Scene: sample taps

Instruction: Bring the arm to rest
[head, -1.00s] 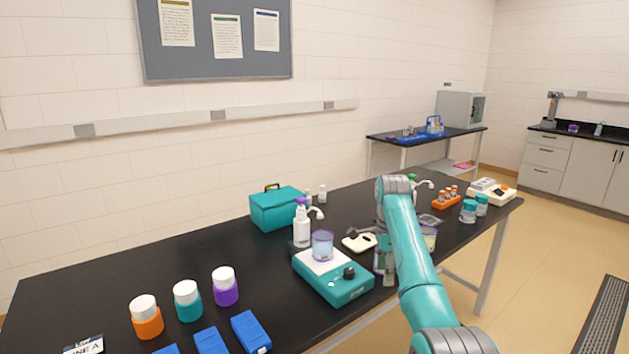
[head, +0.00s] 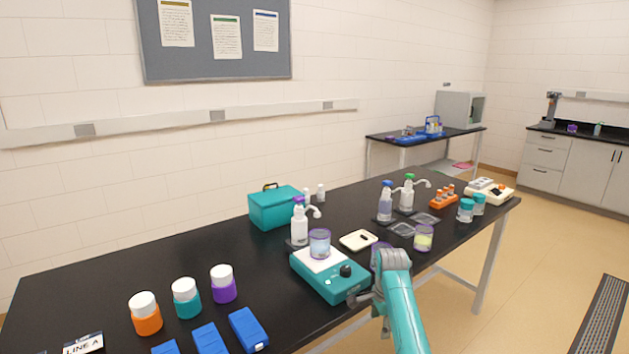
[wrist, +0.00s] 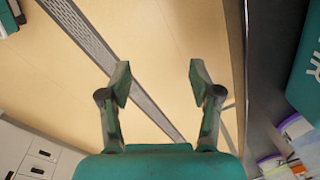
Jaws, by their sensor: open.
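My arm is teal with grey joints and reaches up from the bottom of the head view. My gripper (head: 366,303) hangs low at the bench's front edge, just right of the teal stirrer, partly hidden behind my arm. In the wrist view my gripper (wrist: 160,82) has its two fingers wide apart with nothing between them. Beige floor and a grey floor grate (wrist: 120,72) show beyond the fingers.
The black bench (head: 130,270) holds a teal stirrer (head: 330,277) with a beaker (head: 319,243), wash bottles (head: 300,227), a beaker with yellow liquid (head: 423,238), an orange rack (head: 443,202) and several jars (head: 223,285). Open floor lies right of the bench.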

